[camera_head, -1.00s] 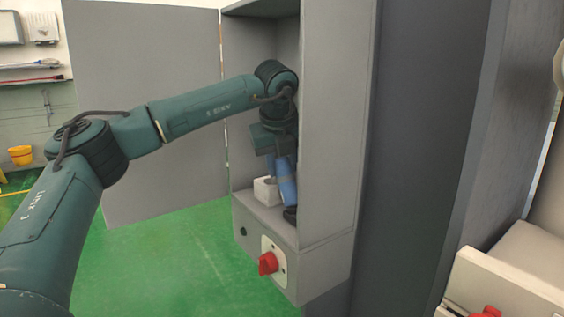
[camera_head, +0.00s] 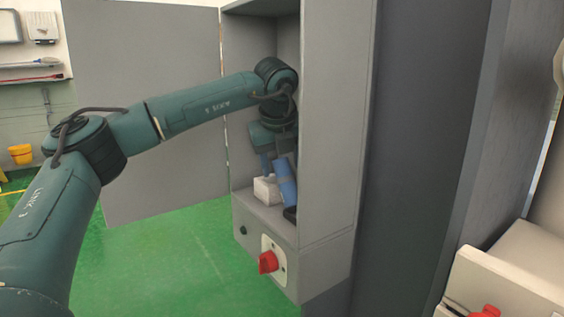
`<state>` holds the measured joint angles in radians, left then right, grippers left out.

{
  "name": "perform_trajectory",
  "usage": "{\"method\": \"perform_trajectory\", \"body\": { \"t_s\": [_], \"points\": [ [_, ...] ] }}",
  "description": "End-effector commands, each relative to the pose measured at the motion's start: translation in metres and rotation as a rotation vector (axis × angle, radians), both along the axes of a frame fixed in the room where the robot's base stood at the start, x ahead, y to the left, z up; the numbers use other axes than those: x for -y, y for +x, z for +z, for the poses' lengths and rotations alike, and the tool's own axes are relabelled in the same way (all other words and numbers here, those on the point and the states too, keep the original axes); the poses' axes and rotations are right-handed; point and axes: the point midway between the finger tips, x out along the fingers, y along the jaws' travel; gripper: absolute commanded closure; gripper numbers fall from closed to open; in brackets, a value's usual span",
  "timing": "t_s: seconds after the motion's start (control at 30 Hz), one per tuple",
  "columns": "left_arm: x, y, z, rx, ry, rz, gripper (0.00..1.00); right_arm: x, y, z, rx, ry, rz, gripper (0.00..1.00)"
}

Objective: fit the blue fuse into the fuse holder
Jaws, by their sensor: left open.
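The blue fuse (camera_head: 285,184) is inside the open grey cabinet, tilted with its top leaning left. Its lower end is by a black part (camera_head: 290,212) that may belong to the fuse holder; the cabinet's side wall partly hides this area, so I cannot tell whether the fuse is seated. A white block (camera_head: 265,191) stands on the cabinet floor just left of the fuse. My left gripper (camera_head: 275,158) reaches down into the cabinet at the fuse's top and is open. Whether a finger touches the fuse is unclear. My right gripper is out of view.
The grey cabinet (camera_head: 328,150) has a near side wall close to my wrist. Its door (camera_head: 150,110) stands open at the left. A red rotary switch (camera_head: 268,262) sticks out of the front below the opening. Green floor is clear at the lower left.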

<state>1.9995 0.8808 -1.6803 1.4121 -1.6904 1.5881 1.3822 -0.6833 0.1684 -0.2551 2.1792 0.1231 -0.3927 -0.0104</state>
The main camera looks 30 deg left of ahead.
Motion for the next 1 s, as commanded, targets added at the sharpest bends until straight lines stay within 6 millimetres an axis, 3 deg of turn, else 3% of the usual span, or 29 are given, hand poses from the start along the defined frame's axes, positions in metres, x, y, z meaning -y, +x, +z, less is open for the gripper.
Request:
{"method": "perform_trajectory", "body": {
  "t_s": [0.2, 0.4, 1.0],
  "points": [
    [0.01, -0.016, 0.036, 0.005, -0.002, -0.004, 0.45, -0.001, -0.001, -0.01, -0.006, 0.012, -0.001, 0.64],
    [0.014, -0.025, 0.058, 0.004, -0.002, -0.003, 0.45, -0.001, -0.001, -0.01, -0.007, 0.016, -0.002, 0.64],
    [0.015, -0.026, 0.061, 0.002, -0.001, -0.002, 0.45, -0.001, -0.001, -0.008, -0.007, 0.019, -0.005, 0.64]
  ]
}}
